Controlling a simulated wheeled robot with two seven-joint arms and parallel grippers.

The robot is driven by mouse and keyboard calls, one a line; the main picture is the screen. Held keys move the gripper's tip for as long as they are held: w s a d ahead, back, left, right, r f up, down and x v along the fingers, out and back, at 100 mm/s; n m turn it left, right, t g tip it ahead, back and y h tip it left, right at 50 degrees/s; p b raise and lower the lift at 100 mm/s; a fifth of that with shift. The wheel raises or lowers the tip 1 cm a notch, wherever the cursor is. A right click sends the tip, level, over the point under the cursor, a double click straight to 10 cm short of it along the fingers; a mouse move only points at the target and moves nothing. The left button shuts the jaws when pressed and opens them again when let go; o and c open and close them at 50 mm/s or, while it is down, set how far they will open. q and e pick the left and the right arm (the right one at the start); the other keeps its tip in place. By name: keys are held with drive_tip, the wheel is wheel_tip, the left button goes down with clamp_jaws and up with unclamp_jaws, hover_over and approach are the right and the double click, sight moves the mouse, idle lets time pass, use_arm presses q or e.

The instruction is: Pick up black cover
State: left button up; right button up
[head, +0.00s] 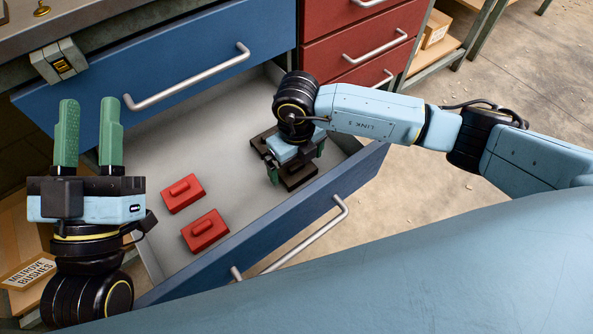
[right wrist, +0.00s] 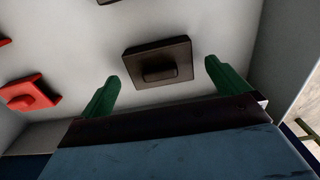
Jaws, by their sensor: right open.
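A black cover (head: 299,180) with a raised grip block lies in the open drawer under my right gripper. It also shows in the right wrist view (right wrist: 178,52), ahead of and between the two green fingers. My right gripper (head: 297,163) points down over it, open; the fingers (right wrist: 166,85) look apart from the cover. A second black cover (head: 259,140) is partly hidden behind my right gripper; its edge shows at the top of the right wrist view (right wrist: 107,2). My left gripper (head: 90,106) is open and empty, its fingers pointing up, left of the drawer.
Two red covers (head: 183,193) (head: 205,231) lie in the left part of the drawer. The drawer's blue front wall (head: 290,222) carries a metal handle. A blue drawer front (head: 180,75) and red drawers (head: 360,42) stand behind. The drawer floor between red and black covers is clear.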

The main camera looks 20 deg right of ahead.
drive_tip(key=shift+f, duration=0.5)
drive_tip(key=c, duration=1)
drive_tip(key=shift+r, duration=0.15)
